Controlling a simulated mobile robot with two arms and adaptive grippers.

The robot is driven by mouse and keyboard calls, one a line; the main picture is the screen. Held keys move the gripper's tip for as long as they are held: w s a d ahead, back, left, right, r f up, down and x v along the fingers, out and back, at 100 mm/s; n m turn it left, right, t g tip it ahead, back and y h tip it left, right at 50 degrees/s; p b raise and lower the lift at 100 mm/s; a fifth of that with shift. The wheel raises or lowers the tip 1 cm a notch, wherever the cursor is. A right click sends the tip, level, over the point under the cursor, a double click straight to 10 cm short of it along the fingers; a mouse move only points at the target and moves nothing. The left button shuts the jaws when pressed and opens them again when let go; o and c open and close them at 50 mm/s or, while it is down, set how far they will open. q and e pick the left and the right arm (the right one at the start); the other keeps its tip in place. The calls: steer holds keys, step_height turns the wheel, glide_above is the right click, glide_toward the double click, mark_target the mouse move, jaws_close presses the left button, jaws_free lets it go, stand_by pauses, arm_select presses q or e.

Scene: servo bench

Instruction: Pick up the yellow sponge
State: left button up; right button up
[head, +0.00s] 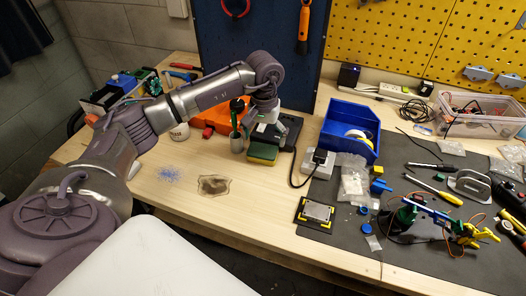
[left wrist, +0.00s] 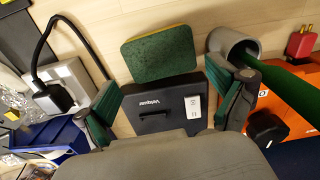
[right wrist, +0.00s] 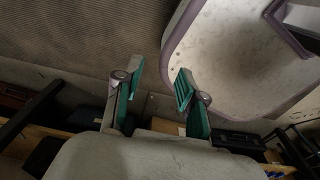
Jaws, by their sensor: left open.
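The yellow sponge (head: 262,154) has a green scouring layer on top and lies on the wooden bench in the head view. In the left wrist view the sponge (left wrist: 160,53) shows its green face, with a thin yellow edge, ahead of the fingers. My left gripper (left wrist: 168,95) is open and empty, with its green-padded fingers spread over a black box (left wrist: 160,118). The sponge lies beyond the fingertips, apart from them. In the head view the left gripper (head: 268,128) is above the bench just behind the sponge. My right gripper (right wrist: 158,85) is open and empty, away from the bench top.
A grey cup (left wrist: 232,42) with a green-handled tool stands close beside the left gripper, near an orange case (left wrist: 275,110). A blue bin (head: 350,128) and a grey socket block with a black cable (head: 318,163) lie to the right. The bench front has stains but is clear.

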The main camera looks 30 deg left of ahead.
mark_target(263, 150)
arm_select(q)
steer(key=f+p, duration=0.1)
steer(key=s+f, duration=0.1)
steer(key=f, duration=0.1)
steer(key=shift+f+p, duration=0.25)
steer(key=shift+p, duration=0.15)
steer(key=shift+f, duration=0.4)
steer(key=shift+w+f, duration=0.1)
steer(key=shift+f, duration=0.1)
steer(key=c, duration=0.3)
arm_select(e)
steer(key=shift+w+a+r, duration=0.1)
steer(key=shift+w+r, duration=0.05)
steer(key=shift+r, duration=0.45)
steer(key=shift+w+a+r, duration=0.1)
steer(key=shift+w+r, duration=0.05)
steer(key=shift+r, duration=0.4)
arm_select(q)
steer(key=shift+c, duration=0.3)
steer(key=shift+r, duration=0.1)
